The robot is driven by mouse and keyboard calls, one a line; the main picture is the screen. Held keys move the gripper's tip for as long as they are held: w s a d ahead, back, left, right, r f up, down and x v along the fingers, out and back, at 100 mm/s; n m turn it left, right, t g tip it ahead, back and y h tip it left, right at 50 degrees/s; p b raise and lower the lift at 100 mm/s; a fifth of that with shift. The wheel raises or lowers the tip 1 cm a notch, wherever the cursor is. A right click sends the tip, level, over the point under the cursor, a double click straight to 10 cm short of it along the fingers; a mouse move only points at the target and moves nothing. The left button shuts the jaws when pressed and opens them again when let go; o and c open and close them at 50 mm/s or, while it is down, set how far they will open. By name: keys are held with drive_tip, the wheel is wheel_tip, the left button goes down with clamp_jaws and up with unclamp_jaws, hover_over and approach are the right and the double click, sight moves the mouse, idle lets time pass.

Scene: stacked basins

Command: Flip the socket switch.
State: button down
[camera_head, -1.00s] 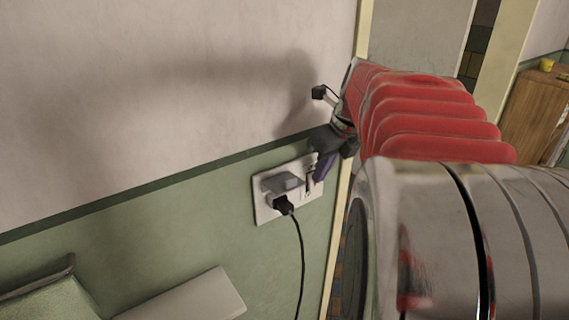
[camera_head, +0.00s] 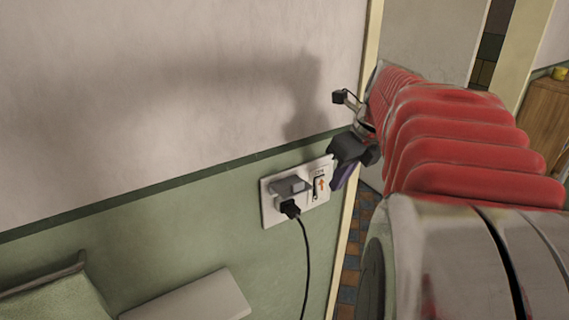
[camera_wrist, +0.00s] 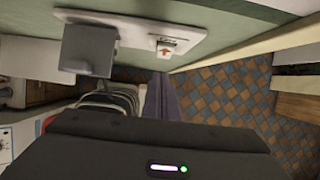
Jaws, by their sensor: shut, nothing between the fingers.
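A white socket plate (camera_head: 272,212) is fixed on the green part of the wall. Its switch (camera_head: 317,188) is at the right end, beside an orange arrow mark, and it also shows in the wrist view (camera_wrist: 166,47). A grey plug block (camera_head: 290,185) and a black plug (camera_head: 290,208) with a hanging cord fill the left side. My gripper (camera_head: 340,178) is shut and empty, its purple fingers just right of the plate and apart from the switch. In the wrist view the shut fingers (camera_wrist: 160,98) point up, below the plate.
A cream door frame edge (camera_head: 350,225) stands close to the right of the plate. An opening with a tiled floor (camera_head: 350,270) lies beyond it. A pale ledge (camera_head: 195,300) is low on the left. A wooden cabinet (camera_head: 545,115) stands far right.

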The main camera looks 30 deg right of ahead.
wheel_tip(320, 180, up, 10)
drive_tip(key=shift+s, duration=0.3)
idle(0.7)
